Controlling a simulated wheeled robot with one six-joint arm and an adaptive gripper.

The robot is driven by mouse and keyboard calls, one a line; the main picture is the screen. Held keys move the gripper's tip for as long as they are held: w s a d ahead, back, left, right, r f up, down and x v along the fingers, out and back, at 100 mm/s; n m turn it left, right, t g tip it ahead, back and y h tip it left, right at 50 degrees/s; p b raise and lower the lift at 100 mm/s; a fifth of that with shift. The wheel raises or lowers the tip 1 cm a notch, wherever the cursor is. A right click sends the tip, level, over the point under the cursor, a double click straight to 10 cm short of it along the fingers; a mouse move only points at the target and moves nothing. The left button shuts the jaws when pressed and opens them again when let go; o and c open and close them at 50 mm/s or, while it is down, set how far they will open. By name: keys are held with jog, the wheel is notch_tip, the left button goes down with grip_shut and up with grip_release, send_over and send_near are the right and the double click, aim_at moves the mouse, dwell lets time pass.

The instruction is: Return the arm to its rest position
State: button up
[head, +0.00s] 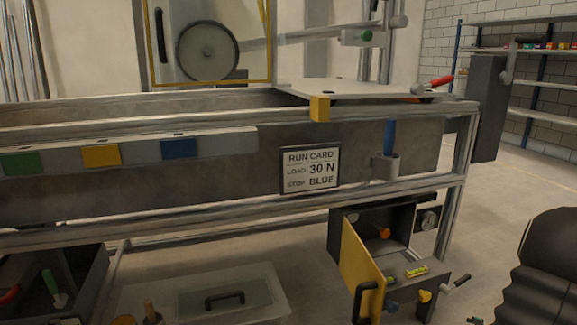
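My gripper is not in view, so I cannot see its fingers or whether it holds anything. A dark, ribbed, rounded form is cut off at the lower right edge of the head view. I cannot tell whether it is part of my arm.
A grey sandbed frame (230,232) spans the view, bearing a run card (310,170) reading "LOAD 30 N, STOP BLUE". Below, a dark box (352,222) has its yellow door (361,268) swung open. A lidded case (265,280) sits lower.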

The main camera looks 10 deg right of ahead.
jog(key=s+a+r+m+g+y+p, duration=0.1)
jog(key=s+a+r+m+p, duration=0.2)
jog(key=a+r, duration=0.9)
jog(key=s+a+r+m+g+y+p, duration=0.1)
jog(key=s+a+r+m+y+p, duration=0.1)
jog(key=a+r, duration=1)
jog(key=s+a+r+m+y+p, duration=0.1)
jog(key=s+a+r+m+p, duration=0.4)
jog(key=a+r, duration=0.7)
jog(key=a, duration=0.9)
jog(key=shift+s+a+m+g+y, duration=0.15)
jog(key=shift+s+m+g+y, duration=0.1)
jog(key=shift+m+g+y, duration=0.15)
